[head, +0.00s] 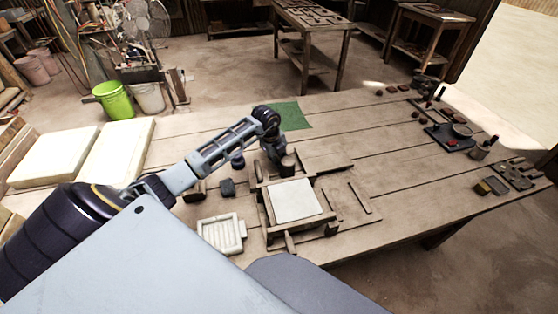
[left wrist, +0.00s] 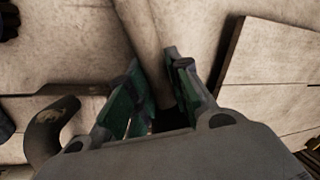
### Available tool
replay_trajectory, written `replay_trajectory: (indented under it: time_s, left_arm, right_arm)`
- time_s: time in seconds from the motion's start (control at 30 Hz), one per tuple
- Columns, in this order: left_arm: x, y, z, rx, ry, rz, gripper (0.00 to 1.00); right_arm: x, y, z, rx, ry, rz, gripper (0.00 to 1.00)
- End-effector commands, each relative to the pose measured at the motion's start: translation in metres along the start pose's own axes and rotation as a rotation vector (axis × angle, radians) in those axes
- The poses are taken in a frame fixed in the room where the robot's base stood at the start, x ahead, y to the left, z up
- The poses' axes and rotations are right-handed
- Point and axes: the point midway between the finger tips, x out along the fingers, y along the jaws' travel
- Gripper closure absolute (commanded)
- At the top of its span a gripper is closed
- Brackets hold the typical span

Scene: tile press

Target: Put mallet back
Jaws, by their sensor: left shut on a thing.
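My left gripper (head: 277,152) is over the table, just behind the wooden tile press (head: 268,212). In the left wrist view its green-padded fingers (left wrist: 157,95) are shut on a pale wooden handle (left wrist: 145,35), which I take for the mallet's. The handle runs away from between the fingers. In the head view a brown cylinder, apparently the mallet's head (head: 287,165), shows just below the gripper. I cannot tell whether it touches the table. A white square tile (head: 295,201) lies on the press. My right gripper is out of view.
A green mat (head: 291,116) lies behind the gripper. A white ribbed tray (head: 221,234) and a small dark block (head: 227,187) are left of the press. A dark tray (head: 449,138) and small tools are at the table's right end. The table's middle right is clear.

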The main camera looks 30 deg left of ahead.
Motion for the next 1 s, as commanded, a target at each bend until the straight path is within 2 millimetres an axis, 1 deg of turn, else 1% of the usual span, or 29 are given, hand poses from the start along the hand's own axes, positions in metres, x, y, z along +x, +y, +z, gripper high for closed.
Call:
replay_trajectory:
  time_s: [0.1, 0.13, 0.3, 0.6, 0.77, 0.87, 1.0]
  left_arm:
    - [0.001, 0.000, 0.000, 0.000, 0.000, -0.002, 1.00]
    - [0.002, 0.000, 0.000, 0.000, 0.000, 0.000, 0.79]
    - [0.002, 0.000, 0.000, 0.000, 0.000, 0.000, 0.58]
    - [0.002, 0.000, 0.000, 0.000, 0.000, 0.000, 0.58]
    - [-0.002, 0.000, 0.000, 0.000, 0.000, 0.000, 0.58]
    - [-0.009, -0.001, 0.000, 0.000, 0.000, -0.001, 0.58]
    - [-0.023, -0.001, 0.001, 0.000, -0.002, -0.002, 0.58]
  right_arm:
    - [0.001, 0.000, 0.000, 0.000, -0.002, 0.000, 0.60]
    - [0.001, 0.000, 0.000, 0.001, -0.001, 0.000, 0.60]
    - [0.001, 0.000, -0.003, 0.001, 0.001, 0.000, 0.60]
    - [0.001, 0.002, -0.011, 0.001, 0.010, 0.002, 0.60]
    - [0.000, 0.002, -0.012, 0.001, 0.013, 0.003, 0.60]
    - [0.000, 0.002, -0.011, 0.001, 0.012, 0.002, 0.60]
    - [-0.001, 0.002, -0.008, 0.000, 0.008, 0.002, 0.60]
